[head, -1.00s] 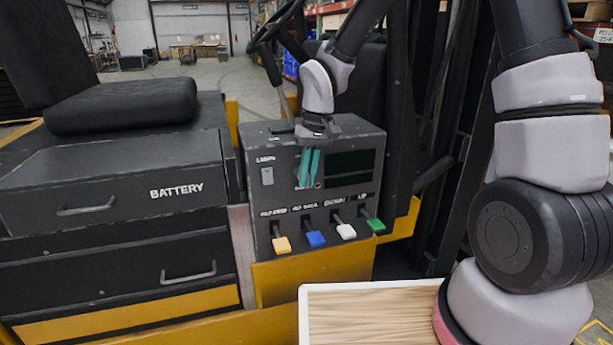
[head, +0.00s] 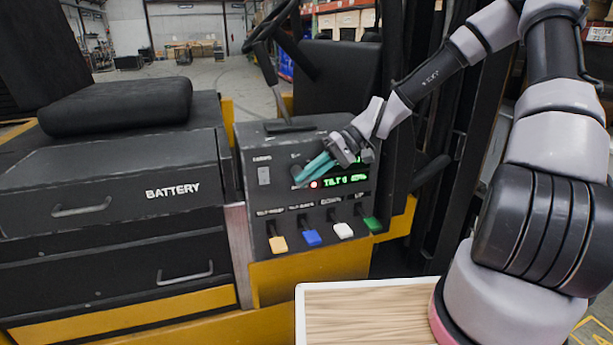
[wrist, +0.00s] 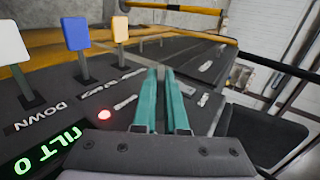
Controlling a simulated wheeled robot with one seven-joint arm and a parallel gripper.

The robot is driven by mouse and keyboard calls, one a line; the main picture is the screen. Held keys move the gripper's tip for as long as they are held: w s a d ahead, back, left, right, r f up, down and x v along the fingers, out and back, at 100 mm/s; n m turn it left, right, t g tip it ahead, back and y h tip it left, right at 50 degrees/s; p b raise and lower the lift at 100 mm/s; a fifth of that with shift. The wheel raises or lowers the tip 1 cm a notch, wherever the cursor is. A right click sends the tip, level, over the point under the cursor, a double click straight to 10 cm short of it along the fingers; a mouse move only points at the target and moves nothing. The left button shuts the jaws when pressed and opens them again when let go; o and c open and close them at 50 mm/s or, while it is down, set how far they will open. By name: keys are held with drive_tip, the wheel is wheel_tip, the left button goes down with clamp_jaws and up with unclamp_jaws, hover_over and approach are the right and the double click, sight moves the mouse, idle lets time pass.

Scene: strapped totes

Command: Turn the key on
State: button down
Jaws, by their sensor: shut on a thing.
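The control box (head: 253,205) of the forklift stands in the middle of the head view. My gripper (head: 300,178) reaches in from the upper right with its teal fingers at the key switch on the box's front face. The fingers are shut on the key, which they hide. The fingers also show in the wrist view (wrist: 162,72), close together against the dark panel. The display (head: 345,181) is lit with green text, partly covered by my gripper. A red lamp (head: 314,184) glows beside the fingertips and also shows in the wrist view (wrist: 104,115).
Below the switch are a yellow lever (head: 278,244), a blue lever (head: 312,238), a white lever (head: 343,231) and a green lever (head: 372,224). A light switch (head: 264,175) is at the left. A steering wheel (head: 272,30) stands behind the box.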

drive_tip(key=shift+y, duration=0.6)
drive_tip(key=c, duration=1)
unclamp_jaws()
drive_tip(key=shift+o, duration=0.2)
drive_tip(key=v, duration=1)
drive_tip(key=shift+w+d, duration=0.2)
drive_tip(key=shift+d, duration=0.15)
drive_tip(key=shift+r, duration=0.1)
